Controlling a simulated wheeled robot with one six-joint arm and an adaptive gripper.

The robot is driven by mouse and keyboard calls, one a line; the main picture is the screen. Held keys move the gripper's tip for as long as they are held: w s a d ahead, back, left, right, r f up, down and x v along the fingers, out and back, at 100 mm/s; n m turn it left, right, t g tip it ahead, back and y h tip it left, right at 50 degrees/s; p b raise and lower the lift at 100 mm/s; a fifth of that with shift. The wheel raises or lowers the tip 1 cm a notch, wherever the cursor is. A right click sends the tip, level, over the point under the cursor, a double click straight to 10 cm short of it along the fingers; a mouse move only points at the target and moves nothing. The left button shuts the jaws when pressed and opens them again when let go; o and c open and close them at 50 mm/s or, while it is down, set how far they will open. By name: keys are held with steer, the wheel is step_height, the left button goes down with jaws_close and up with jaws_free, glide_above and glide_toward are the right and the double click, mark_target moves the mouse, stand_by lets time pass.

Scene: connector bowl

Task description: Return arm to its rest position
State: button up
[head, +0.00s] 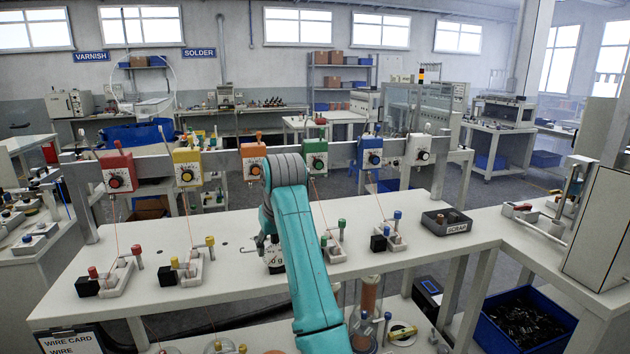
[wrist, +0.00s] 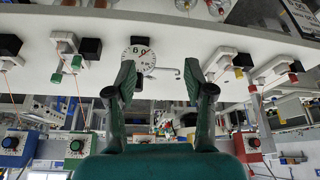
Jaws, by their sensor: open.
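My teal arm (head: 300,255) reaches out over the white bench from the bottom of the head view, bent at a grey joint. My gripper (wrist: 158,75) is open in the wrist view, with two dark fingers spread apart and nothing between them. A round white dial (wrist: 139,58) lies beyond the fingertips, with a thin hooked rod beside it. The dial also shows in the head view (head: 272,265), partly hidden by my arm. In the head view most of the gripper is hidden by my arm.
A rail (head: 225,162) carries coloured dial boxes, including red (head: 116,174), yellow (head: 187,167), orange (head: 253,161), green (head: 315,158) and blue (head: 370,153). Small clamp fixtures stand on the bench below. A dark scrap tray (head: 446,222) sits at right. A blue bin (head: 522,322) is below.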

steer(key=s+d+f+m+t, duration=0.15)
steer(key=d+f, duration=0.25)
steer(key=f, duration=0.9)
steer(key=s+d+f+t, duration=0.1)
steer(key=s+d+f, duration=0.15)
steer(key=f, duration=0.95)
steer(key=s+d+f+m+t, duration=0.1)
steer(key=s+d+f, duration=0.4)
steer(key=s+f, duration=0.35)
steer(key=s+d+f+t, duration=0.1)
steer(key=s+d+f, duration=0.5)
steer(key=s+f, duration=0.25)
steer(key=s+d+m+t+h, duration=0.15)
steer(key=s+d, duration=0.25)
steer(key=s, duration=0.8)
steer(key=s+d+t+y, duration=0.15)
steer(key=s+d, duration=0.25)
steer(key=s, duration=0.9)
steer(key=s+d+r+m+t+h, duration=0.1)
steer(key=s+d+r+t+h, duration=0.1)
steer(key=s+r, duration=1.6)
steer(key=shift+d+r+t, duration=0.2)
steer(key=shift+d+t, duration=0.15)
steer(key=shift+t, duration=0.1)
